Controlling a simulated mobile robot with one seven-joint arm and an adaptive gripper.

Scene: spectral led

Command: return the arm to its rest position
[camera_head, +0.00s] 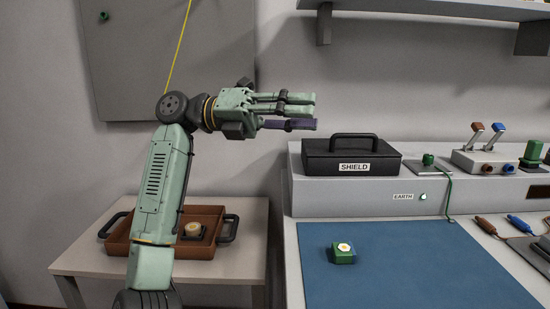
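My arm rises from the bottom left of the head view and bends at a dark joint near the wall. My gripper (315,111) points right, held level in the air above and left of the black SHIELD box (350,158). Its green fingers and a purple finger show side-on, with nothing seen between or beyond them. The gap between the fingers is hard to judge from this side.
A brown tray (118,238) with black handles sits on a small side table (90,260), holding a dark block. A green block (343,256) rests on a blue mat (420,275). Switches (485,140) and cables stand right. A shelf (430,10) overhangs upper right.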

